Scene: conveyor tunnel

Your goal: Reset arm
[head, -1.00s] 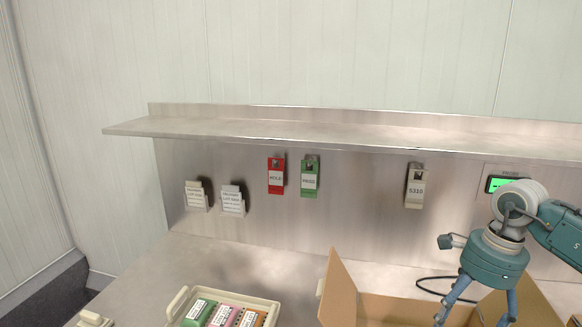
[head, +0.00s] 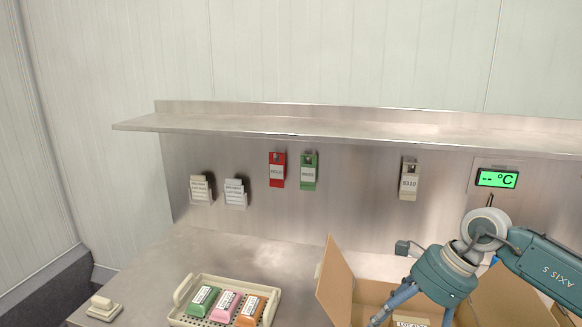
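My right arm comes in from the right, and its gripper (head: 415,311) points down over an open cardboard box (head: 337,284). Its two fingers are spread apart, and the tips run out of the bottom of the picture. A labelled item (head: 410,319) shows between the fingers, low in the box; I see no finger closed on it. My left gripper is not in view.
A tray (head: 182,292) with green, pink and orange labelled packs stands left of the box. A small pale block (head: 103,307) lies farther left. A steel shelf (head: 330,125) overhangs tags, card holders and a green temperature display (head: 497,178). The shelf is bare.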

